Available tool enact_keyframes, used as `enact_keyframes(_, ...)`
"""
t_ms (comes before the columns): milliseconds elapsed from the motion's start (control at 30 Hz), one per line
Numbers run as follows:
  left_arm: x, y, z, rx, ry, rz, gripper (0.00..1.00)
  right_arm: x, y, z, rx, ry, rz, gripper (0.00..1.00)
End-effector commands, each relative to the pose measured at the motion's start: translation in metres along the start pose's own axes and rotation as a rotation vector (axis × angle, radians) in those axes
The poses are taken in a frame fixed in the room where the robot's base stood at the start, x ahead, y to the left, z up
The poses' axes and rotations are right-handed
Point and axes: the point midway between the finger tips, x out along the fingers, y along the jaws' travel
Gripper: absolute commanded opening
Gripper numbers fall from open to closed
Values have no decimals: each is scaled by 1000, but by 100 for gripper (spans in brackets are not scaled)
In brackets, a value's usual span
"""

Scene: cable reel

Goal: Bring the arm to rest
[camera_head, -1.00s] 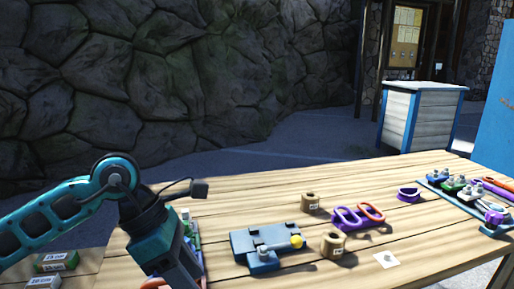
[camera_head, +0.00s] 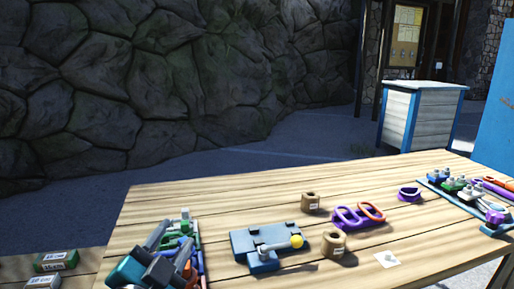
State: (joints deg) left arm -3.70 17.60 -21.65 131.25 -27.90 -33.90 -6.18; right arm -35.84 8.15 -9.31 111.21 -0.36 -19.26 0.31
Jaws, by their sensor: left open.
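My left gripper (camera_head: 174,240) is at the lower left of the head view, low over the near left part of the wooden table (camera_head: 350,185). Its teal and dark body shows at the bottom, with two grey fingers spread and pointing away. It looks open, with nothing seen held. Green and other coloured items (camera_head: 184,222) lie just beyond and beside the fingers, partly hidden by them. Whether the fingers touch them I cannot tell. My right gripper is not in view.
A blue-grey plate with a yellow-knobbed lever (camera_head: 268,242), brown rings (camera_head: 333,244), purple and orange loops (camera_head: 358,216) and a rack (camera_head: 460,197) are on the table. Labelled boxes (camera_head: 55,260) lie at left. The table's far left is clear.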

Motion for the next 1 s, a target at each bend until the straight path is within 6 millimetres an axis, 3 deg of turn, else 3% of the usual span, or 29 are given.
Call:
enact_keyframes(33, -14, 12, 31, -86, -141, 45, 45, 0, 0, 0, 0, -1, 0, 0)
enact_keyframes(100, -38, 30, 70, -198, -336, 108, 45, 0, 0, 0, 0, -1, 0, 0)
enact_keyframes(200, -78, 55, 110, -322, -574, 195, 45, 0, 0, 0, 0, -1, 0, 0)
enact_keyframes(300, -116, 75, 135, -409, -754, 267, 45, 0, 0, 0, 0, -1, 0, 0)
enact_keyframes(500, -180, 103, 158, -526, -1021, 383, 45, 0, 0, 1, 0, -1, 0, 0)
enact_keyframes(733, -249, 125, 165, -621, -1273, 503, 45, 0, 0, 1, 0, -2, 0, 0)
enact_keyframes(1000, -221, 144, 183, -637, -1142, 463, 45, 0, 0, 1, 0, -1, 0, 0)
